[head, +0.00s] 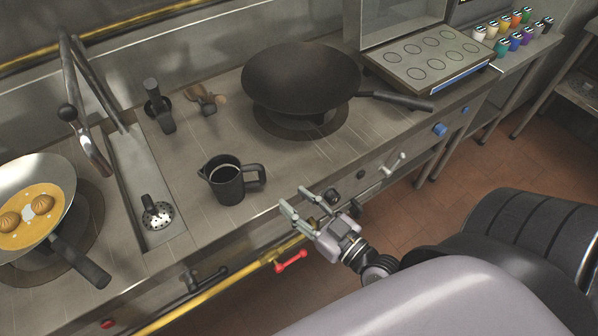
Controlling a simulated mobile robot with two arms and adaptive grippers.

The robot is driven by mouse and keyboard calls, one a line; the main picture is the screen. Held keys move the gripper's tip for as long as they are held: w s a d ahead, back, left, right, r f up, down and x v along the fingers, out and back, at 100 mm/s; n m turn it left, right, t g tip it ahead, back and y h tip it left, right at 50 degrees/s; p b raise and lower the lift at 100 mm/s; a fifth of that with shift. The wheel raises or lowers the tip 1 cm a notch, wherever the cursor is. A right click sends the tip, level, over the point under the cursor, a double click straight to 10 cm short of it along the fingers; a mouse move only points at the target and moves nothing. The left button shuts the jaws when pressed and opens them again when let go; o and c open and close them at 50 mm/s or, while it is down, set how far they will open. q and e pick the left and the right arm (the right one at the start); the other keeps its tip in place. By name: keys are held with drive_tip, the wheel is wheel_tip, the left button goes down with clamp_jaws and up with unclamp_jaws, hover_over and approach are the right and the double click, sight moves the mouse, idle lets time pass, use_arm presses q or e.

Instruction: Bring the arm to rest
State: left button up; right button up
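My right gripper (306,206) is in front of the counter's front edge, to the right of a black jug (227,184). Its two fingers are spread apart with nothing seen between them, and it is apart from the jug. The jug stands upright on the steel counter, with its handle toward the right. My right arm (375,265) comes in from the lower right. My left gripper does not show.
A dark wok (300,78) sits on a burner, its handle pointing right. A pan (30,195) with food is at the left. Knobs, a yellow pipe (215,292) and a red valve handle (291,261) line the counter's front.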

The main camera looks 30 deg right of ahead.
idle(0.4)
drive_tip(key=s+a+f+n+g+y, duration=0.2)
drive_tip(key=a+f+n+g, duration=0.15)
drive_tip(key=a+g, duration=0.45)
drive_tip(key=s+d+f+m+g+h, duration=0.4)
drive_tip(key=s+d+g+h, duration=0.2)
drive_tip(key=s+d, duration=0.25)
wheel_tip(320, 180, down, 26)
drive_tip(key=s+g, duration=0.1)
drive_tip(key=s, duration=0.1)
drive_tip(key=s+d+f+g, duration=0.1)
drive_tip(key=s+d+f, duration=0.1)
drive_tip(key=s+f, duration=1.3)
drive_tip(key=shift+s+f, duration=0.15)
drive_tip(key=shift+s, duration=0.25)
